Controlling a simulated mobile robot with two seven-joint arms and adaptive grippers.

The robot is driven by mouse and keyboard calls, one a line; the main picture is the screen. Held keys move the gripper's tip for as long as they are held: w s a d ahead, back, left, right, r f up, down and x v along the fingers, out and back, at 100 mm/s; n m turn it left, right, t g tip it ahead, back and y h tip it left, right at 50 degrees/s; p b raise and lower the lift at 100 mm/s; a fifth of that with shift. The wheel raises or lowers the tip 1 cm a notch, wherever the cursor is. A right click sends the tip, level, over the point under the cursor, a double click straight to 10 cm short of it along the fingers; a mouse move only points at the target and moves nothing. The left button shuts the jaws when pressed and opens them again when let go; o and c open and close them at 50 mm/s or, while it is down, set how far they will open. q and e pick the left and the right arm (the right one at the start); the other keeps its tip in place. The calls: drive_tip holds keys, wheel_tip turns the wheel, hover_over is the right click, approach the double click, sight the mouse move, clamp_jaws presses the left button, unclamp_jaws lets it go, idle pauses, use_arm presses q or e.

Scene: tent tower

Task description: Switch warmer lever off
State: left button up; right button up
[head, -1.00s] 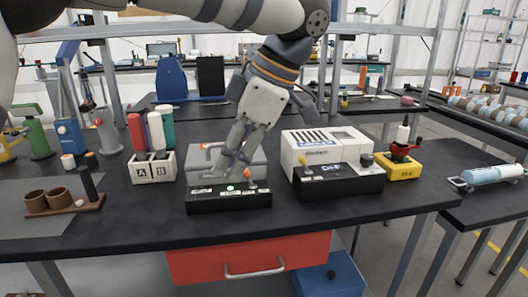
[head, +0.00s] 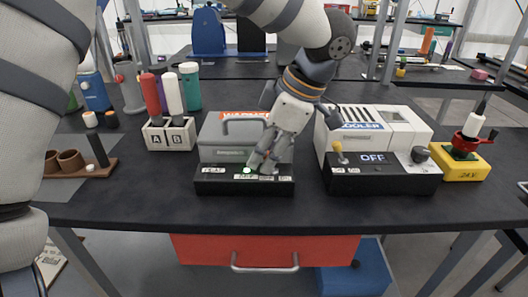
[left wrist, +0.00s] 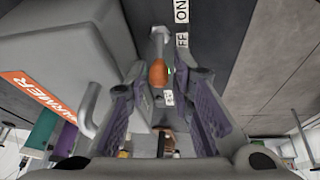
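The warmer (head: 222,150) is a grey box with a handle and an orange label, partly hidden by my arm. My left gripper (head: 262,168) is low over the panel. In the left wrist view it (left wrist: 168,76) is open, with the knob between its fingertips. My right gripper is not in view.
A white cooler (head: 385,128) with a black panel reading OFF (head: 372,158) stands to the right. A yellow box with a red lever (head: 462,165) is farther right. An A/B holder (head: 168,135) with bottles stands left. The bench front is clear above a red drawer (head: 200,248).

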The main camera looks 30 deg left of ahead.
use_arm(q)
drive_tip(key=shift+w+a+f, duration=0.1)
drive_tip(key=shift+f, duration=0.1)
clamp_jaws()
drive_tip(key=shift+a+f+t+h, duration=0.1)
drive_tip(key=shift+a+t+h, duration=0.1)
drive_tip(key=shift+t+h, duration=0.3)
unclamp_jaws()
